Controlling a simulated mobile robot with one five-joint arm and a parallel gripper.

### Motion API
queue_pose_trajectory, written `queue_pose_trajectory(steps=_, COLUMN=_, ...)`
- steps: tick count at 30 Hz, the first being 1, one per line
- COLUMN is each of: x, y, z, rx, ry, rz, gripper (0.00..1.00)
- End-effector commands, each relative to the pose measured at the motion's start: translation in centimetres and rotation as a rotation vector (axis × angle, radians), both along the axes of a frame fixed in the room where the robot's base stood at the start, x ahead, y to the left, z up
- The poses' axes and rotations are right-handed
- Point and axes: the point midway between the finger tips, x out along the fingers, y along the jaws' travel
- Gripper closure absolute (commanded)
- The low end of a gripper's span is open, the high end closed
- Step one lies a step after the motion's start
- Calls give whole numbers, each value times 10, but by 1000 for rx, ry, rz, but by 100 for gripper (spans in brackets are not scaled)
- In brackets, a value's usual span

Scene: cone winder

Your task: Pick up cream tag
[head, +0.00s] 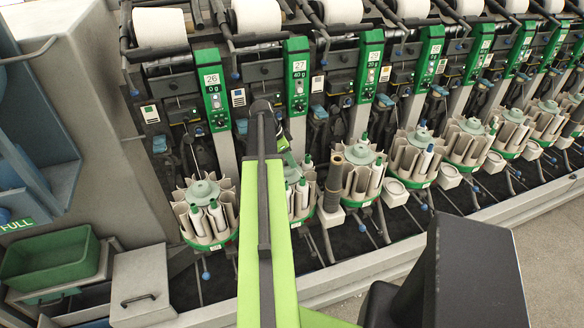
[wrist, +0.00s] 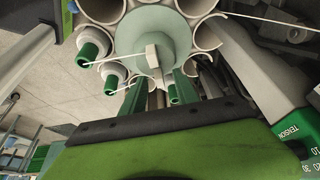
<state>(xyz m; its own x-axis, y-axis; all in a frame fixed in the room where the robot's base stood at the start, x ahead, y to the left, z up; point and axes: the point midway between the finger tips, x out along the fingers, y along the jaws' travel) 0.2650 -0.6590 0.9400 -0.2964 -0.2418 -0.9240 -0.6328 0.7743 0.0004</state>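Several small pale tags sit on the dark machine fronts in the head view. One plain cream tag (head: 317,84) is right of the green "27" panel, and another cream tag (head: 385,73) is further right. Two more tags to the left carry coloured squares. I cannot tell which one the task means.
A pale carousel (head: 203,190) holding green-tipped bobbins stands left of my arm. A dark brown bobbin (head: 333,183) stands on the right. A green tray (head: 50,258) and grey lidded box (head: 140,285) are at lower left. Open floor (head: 545,235) lies at lower right.

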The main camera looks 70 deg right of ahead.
Motion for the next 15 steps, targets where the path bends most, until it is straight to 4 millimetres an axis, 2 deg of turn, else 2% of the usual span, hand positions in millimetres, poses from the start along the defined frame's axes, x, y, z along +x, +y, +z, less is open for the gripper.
queue_pose_trajectory(steps=5, x=0, y=0, z=2, rx=0, ry=0, rz=0, gripper=65)
queue_pose_trajectory(steps=13, x=1, y=0, z=2, rx=-1, ry=-1, rz=0, gripper=100)
queue_pose_trajectory(steps=15, x=1, y=0, z=2, rx=-1, ry=-1, rz=0, gripper=100)
